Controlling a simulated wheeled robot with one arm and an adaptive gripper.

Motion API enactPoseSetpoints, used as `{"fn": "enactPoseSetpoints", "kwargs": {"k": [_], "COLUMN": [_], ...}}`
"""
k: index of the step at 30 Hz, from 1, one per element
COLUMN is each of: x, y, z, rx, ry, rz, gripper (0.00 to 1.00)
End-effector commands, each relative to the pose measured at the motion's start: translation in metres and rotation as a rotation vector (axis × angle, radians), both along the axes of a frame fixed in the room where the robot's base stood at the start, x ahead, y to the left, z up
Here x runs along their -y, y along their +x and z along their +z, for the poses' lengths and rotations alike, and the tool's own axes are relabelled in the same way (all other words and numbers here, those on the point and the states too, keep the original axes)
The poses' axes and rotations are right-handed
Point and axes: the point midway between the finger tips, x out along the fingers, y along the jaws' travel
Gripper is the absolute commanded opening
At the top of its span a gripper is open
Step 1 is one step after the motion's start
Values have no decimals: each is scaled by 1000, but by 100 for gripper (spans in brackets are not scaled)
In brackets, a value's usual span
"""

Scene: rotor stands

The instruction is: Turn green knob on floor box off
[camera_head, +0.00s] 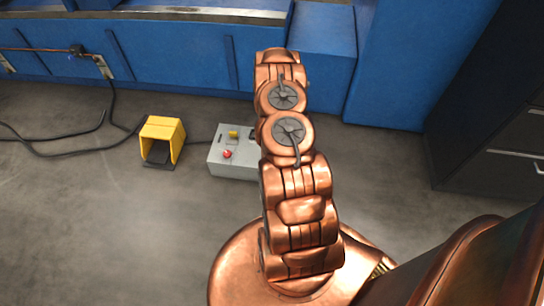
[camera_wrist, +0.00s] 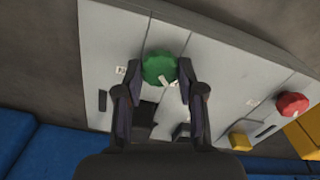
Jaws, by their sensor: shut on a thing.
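The green knob (camera_wrist: 160,69) sits on the top panel of the grey floor box (camera_wrist: 110,30) in the wrist view. My gripper (camera_wrist: 160,86) has its two dark fingers on either side of the knob's near part and is shut on it. A white mark shows on the knob's near side. In the head view the grey floor box (camera_head: 232,164) stands on the floor left of my arm. My arm hides its right part, the green knob and my gripper there.
A red knob (camera_wrist: 292,104) and a yellow part (camera_wrist: 240,140) are on the box to the right of the green knob. A yellow foot pedal housing (camera_head: 162,136) stands left of the box, with black cables (camera_head: 70,152) on the floor. Blue cabinets (camera_head: 190,50) line the back.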

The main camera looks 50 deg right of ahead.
Motion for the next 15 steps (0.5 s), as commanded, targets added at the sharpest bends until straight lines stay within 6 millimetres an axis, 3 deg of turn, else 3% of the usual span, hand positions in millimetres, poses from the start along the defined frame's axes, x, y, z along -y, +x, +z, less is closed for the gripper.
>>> {"fn": "enactPoseSetpoints", "kwargs": {"k": [14,15], "x": [1,1], "y": [1,1], "z": [0,0], "rx": [2,2], "ry": [-1,-1], "rz": [13,13], "gripper": [4,42]}}
